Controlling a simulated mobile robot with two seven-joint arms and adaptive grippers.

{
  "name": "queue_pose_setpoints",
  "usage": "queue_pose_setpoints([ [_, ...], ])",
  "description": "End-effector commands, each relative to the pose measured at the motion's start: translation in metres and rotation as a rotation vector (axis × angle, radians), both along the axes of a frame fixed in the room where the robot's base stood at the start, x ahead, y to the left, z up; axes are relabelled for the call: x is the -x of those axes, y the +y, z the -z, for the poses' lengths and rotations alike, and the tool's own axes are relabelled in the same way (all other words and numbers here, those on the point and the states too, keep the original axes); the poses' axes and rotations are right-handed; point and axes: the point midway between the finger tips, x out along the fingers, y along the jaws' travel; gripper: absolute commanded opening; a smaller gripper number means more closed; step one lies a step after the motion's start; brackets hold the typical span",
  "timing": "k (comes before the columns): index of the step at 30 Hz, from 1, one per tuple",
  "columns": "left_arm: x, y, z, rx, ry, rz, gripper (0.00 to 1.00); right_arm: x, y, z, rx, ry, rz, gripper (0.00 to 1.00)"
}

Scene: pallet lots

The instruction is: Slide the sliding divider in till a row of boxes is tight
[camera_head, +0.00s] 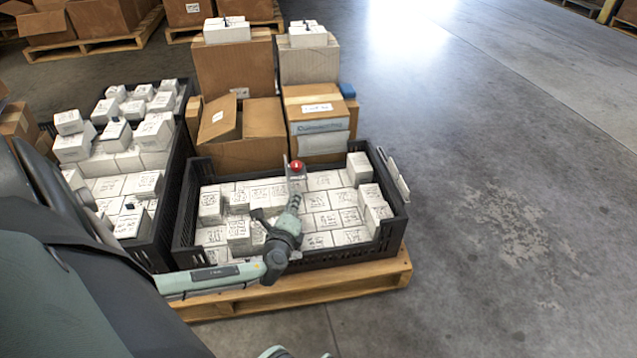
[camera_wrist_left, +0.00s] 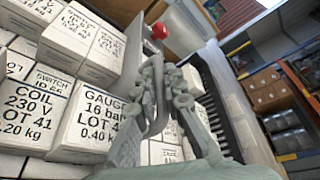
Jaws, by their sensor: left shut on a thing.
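The black crate (camera_head: 330,258) stands on a wooden pallet and holds rows of white labelled boxes (camera_head: 318,201). A red knob (camera_head: 297,166) marks the sliding divider's handle among the boxes near the crate's far side; the knob also shows in the left wrist view (camera_wrist_left: 159,31). My left gripper (camera_head: 295,192) reaches over the boxes and is shut at this handle, just below the knob. Its fingers (camera_wrist_left: 158,80) fill the middle of the wrist view, beside boxes marked GAUGE and COIL. The divider's panel is mostly hidden by boxes and my gripper.
A second black crate (camera_head: 170,205) full of white boxes stands close on the left. Brown cartons (camera_head: 240,130) stand behind the crate. A thin pale panel (camera_head: 393,175) leans at the crate's right side. The floor to the right is clear.

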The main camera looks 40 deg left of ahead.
Motion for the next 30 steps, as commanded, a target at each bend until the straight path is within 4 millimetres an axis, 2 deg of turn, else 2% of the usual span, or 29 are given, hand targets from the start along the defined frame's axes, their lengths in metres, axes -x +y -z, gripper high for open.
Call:
queue_pose_setpoints([
  [1,0.012,0.007,0.001,-0.002,0.005,-0.001,0.00,0.000,0.000,0.001,-0.002,0.006,0.001,0.58],
  [3,0.021,0.016,0.002,-0.002,0.005,-0.001,0.00,-0.001,0.000,0.002,-0.002,0.011,0.001,0.58],
  [9,0.038,0.030,0.002,0.000,0.004,0.000,0.00,-0.001,0.000,0.003,-0.002,0.013,0.001,0.58],
  [23,0.043,0.034,0.002,0.001,0.003,-0.001,0.00,0.002,-0.001,-0.001,-0.004,0.007,0.001,0.58],
  [24,0.043,0.034,0.002,0.001,0.003,-0.001,0.11,0.003,-0.001,-0.001,-0.004,0.006,0.001,0.58],
  [26,0.043,0.034,0.002,0.001,0.003,-0.001,0.18,0.003,-0.001,-0.001,-0.004,0.006,0.001,0.58],
  [30,0.042,0.034,0.001,0.001,0.002,-0.001,0.19,0.002,-0.001,-0.001,-0.003,0.006,0.001,0.58],
])
